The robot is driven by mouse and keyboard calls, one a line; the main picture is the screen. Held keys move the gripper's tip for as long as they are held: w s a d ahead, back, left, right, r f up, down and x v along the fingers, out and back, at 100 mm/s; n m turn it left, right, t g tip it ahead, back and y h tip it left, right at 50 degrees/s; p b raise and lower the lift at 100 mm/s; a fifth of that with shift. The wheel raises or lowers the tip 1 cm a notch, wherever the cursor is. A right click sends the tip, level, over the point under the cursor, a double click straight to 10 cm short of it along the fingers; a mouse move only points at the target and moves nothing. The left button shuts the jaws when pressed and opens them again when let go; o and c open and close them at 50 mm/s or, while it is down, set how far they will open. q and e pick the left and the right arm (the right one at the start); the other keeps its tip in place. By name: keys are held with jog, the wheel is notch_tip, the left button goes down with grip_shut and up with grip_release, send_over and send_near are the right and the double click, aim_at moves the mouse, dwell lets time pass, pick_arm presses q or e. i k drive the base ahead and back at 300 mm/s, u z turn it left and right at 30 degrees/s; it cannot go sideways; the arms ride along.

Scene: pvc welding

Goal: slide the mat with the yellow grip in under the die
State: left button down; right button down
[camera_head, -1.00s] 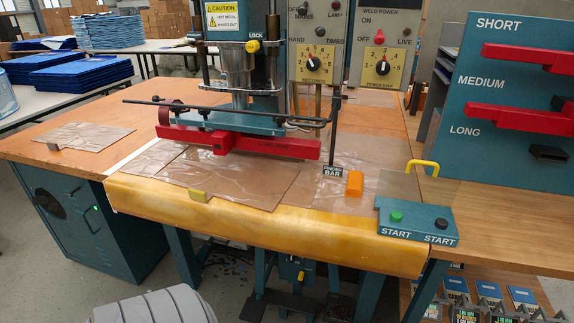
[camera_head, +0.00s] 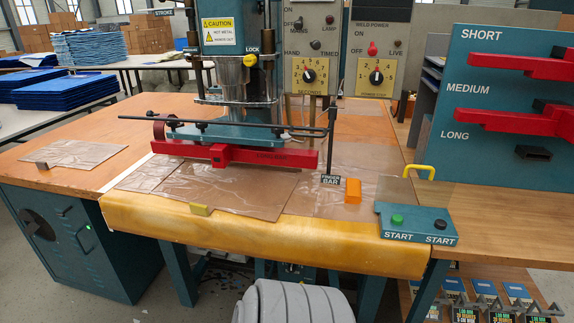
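The mat (camera_head: 228,188) is a thin clear brownish sheet lying flat on the press table. Its yellow grip (camera_head: 201,210) sits at the front edge, near the table's rounded yellow front. The die (camera_head: 238,156) is a long red bar under the press head, behind and above the mat. The mat's far edge is hidden by the die, so I cannot tell how far it reaches beneath. Neither of my grippers is in view.
Another clear sheet with a grey grip (camera_head: 42,165) lies on the left. An orange block (camera_head: 353,190) and the start-button box (camera_head: 416,223) stand on the right. A tool rack (camera_head: 513,110) is at far right. The orange table (camera_head: 130,132) is bare at back left.

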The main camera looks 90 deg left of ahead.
aim_at(206, 189)
jog(key=k, duration=1.2)
jog(key=u, duration=0.1)
